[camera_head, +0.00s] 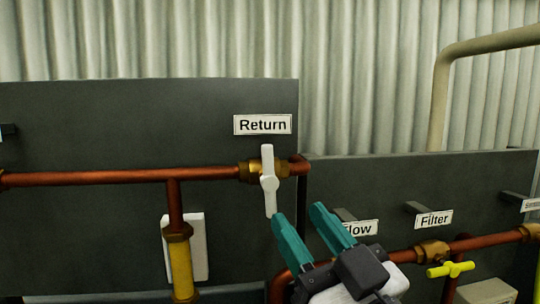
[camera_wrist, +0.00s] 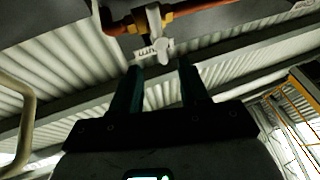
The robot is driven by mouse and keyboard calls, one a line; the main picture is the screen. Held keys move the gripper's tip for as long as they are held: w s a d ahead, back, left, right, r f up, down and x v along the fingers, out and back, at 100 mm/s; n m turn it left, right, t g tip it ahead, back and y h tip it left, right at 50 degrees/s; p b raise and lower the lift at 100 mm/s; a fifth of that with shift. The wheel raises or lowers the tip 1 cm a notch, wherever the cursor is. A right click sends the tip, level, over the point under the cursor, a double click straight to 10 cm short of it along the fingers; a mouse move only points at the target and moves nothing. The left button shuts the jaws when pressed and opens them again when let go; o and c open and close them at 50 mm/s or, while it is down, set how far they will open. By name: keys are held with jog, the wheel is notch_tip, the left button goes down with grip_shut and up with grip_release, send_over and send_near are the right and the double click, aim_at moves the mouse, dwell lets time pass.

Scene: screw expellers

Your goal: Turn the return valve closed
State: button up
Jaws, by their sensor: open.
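The return valve has a white lever handle (camera_head: 269,182) on a brass body (camera_head: 250,171) in a copper pipe, under a white "Return" label (camera_head: 262,124). The handle stands nearly upright, across the horizontal pipe. My gripper (camera_head: 296,214) is open, with two teal fingers just below and right of the handle's lower end. In the wrist view the white handle (camera_wrist: 154,48) shows beyond and between the fingertips (camera_wrist: 160,70). I see nothing between the fingers, and cannot tell whether a finger touches the handle.
The copper pipe (camera_head: 90,178) runs along a dark panel (camera_head: 90,125), with a branch down to a yellow section (camera_head: 181,268). At right are a "Flow" label (camera_head: 361,228), partly hidden by my gripper, a "Filter" label (camera_head: 433,219) and a yellow valve handle (camera_head: 450,269).

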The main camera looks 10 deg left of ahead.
aim_at(272, 180)
jog(key=p+x, duration=0.3)
jog(key=x, duration=0.7)
jog(key=shift+w+a+r, duration=0.1)
jog(key=shift+w, duration=0.1)
jog(key=shift+c, duration=0.2)
grip_shut()
